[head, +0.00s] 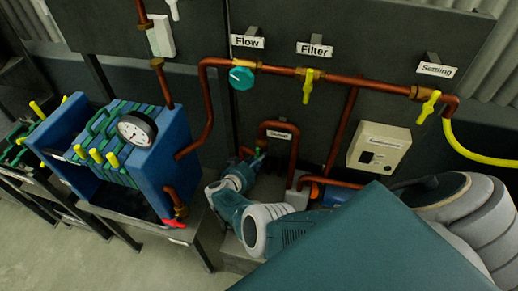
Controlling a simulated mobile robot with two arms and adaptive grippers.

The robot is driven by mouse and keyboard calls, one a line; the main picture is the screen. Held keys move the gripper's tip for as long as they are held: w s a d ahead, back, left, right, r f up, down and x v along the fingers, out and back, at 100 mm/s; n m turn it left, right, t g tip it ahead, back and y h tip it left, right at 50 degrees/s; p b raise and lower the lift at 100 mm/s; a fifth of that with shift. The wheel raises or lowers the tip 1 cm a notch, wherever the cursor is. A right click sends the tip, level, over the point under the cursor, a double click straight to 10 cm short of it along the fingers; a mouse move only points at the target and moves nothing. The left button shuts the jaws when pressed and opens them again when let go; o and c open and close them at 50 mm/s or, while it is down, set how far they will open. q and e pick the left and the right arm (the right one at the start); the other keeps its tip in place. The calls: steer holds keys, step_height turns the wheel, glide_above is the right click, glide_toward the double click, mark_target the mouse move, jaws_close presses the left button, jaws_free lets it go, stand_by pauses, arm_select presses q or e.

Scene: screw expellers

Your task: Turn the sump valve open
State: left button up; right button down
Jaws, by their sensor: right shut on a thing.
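My right gripper (258,163) is low in the middle of the head view, at the copper pipework below the wall panel. Its arm reaches in from the lower right. It is shut on a small green part (257,151), which looks like a valve handle on the pipe. The gripper and wrist hide most of this part, so its angle cannot be told. A small label (281,135) hangs inside the copper pipe loop just above and to the right; its text is too small to read surely. My left gripper is not in view.
A teal round valve (242,77) under the "Flow" label and yellow valves under "Filter" (309,85) and "Settling" (428,107) sit on the upper pipe. A blue filter press (150,170) with a gauge stands left, with a red handle (174,223) below. A beige control box (379,147) is right.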

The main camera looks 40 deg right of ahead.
steer(key=c, duration=1.6)
jaws_free()
steer(key=shift+o, duration=0.2)
